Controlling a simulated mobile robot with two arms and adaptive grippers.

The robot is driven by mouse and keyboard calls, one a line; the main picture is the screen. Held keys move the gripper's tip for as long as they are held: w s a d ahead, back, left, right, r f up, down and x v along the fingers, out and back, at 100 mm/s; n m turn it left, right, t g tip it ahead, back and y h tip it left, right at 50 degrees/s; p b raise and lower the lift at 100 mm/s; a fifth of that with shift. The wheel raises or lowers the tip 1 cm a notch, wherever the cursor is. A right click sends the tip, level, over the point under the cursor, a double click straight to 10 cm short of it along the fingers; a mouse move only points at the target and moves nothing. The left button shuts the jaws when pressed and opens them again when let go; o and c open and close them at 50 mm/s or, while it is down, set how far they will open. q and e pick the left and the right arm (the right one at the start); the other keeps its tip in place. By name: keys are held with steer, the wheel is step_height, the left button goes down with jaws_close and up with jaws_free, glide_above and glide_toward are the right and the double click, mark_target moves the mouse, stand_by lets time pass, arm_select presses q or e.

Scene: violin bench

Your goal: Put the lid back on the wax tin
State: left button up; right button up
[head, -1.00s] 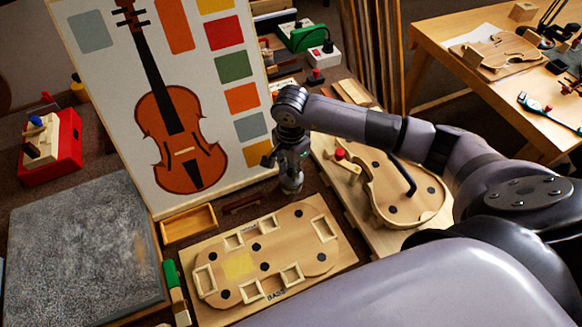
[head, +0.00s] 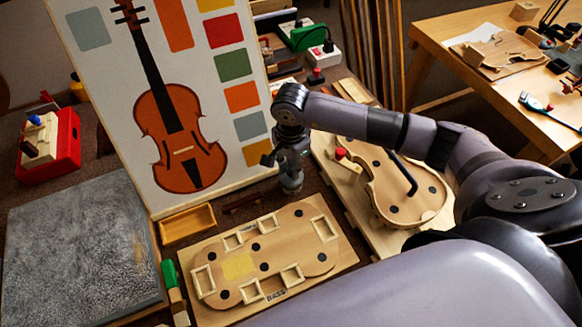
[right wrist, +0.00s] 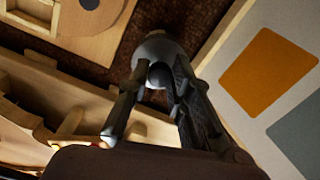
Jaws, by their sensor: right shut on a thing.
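My right gripper (head: 291,169) points down between the violin picture board and the body-shaped wooden form. In the right wrist view its fingers (right wrist: 160,76) are shut on the small dark knob of a round, pale grey piece, which looks like the wax tin's lid (right wrist: 158,47). In the head view the grey lid (head: 292,186) shows just below the fingers. I cannot make out a separate wax tin; it may be hidden under the lid or behind the gripper. I cannot tell whether the lid touches anything below. My left gripper is not in view.
The picture board (head: 225,165) stands close at the left of the gripper. A small empty wooden tray (head: 188,223) and the wooden form (head: 215,293) lie in front. A violin body with a red-knobbed clamp (head: 341,153) lies at the right. A grey slab (head: 80,250) is at the left.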

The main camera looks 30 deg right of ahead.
steer(key=shift+f+b, duration=0.2)
steer(key=shift+b, duration=0.45)
stand_by(1.2)
stand_by(0.3)
steer(key=o, duration=1)
steer(key=o, duration=0.5)
steer(key=shift+r, duration=0.15)
steer(key=shift+r+p, duration=1.9)
steer(key=shift+r, duration=1.5)
